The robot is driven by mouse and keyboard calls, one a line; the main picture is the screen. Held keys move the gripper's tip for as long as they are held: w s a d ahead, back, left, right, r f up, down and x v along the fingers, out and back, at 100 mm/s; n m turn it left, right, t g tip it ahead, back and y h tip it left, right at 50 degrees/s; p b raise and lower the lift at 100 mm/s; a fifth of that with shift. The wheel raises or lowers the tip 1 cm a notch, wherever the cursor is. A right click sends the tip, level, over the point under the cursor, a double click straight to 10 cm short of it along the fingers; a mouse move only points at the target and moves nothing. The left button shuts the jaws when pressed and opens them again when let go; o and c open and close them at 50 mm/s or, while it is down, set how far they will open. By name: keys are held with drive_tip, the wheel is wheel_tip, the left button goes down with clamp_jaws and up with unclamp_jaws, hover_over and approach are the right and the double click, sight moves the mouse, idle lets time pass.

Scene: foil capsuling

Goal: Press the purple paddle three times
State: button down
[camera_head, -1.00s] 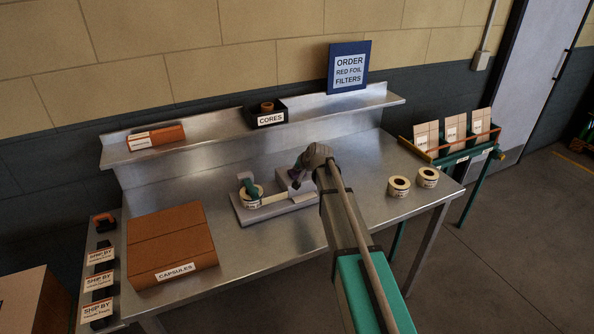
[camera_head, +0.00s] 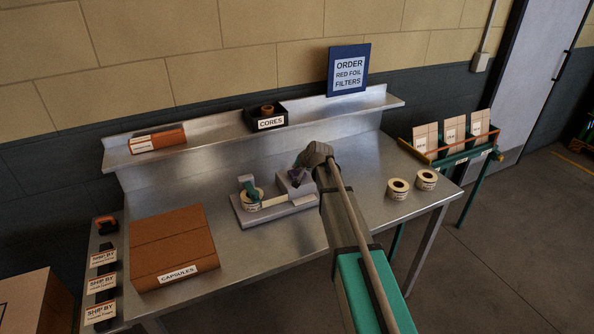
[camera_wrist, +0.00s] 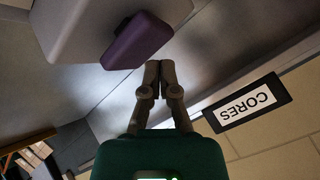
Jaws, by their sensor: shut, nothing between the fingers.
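The purple paddle (camera_wrist: 138,40) sticks out from a pale grey housing in the wrist view. It also shows in the head view (camera_head: 297,177), partly hidden, on the grey dispenser (camera_head: 262,218) on the bench. My gripper (camera_wrist: 159,66) is shut and empty. Its fingertips appear just beside the paddle's edge in the wrist view; whether they touch it I cannot tell. In the head view my arm's end covers the area just above and right of the paddle, and the fingers are hard to make out. A roll of label tape (camera_head: 250,199) sits on the dispenser.
A brown capsules box (camera_head: 172,240) stands on the bench at left. Two tape rolls (camera_head: 398,188) (camera_head: 427,179) stand at right. The bench front is clear.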

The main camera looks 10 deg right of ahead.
sight(297, 173)
drive_tip(key=shift+r, duration=0.2)
idle(0.3)
drive_tip(key=shift+r+p, duration=2.5)
drive_tip(key=shift+p, duration=0.1)
drive_tip(key=shift+s+f, duration=0.1)
drive_tip(key=s+d+f+n+g+h, duration=0.1)
drive_tip(key=s+d+g, duration=0.1)
drive_tip(key=s, duration=1)
drive_tip(key=s+d+f+n+g+h, duration=0.1)
drive_tip(key=s+d+f+g, duration=0.1)
drive_tip(key=s, duration=1)
drive_tip(key=s+d+f+n+g+h, duration=0.1)
drive_tip(key=s+d+f+n+g, duration=0.1)
drive_tip(key=s, duration=1)
drive_tip(key=shift+s+d+f+g+h, duration=0.35)
drive_tip(key=shift+d+g, duration=0.45)
drive_tip(key=shift+g, duration=0.4)
drive_tip(key=shift+w+r, duration=0.1)
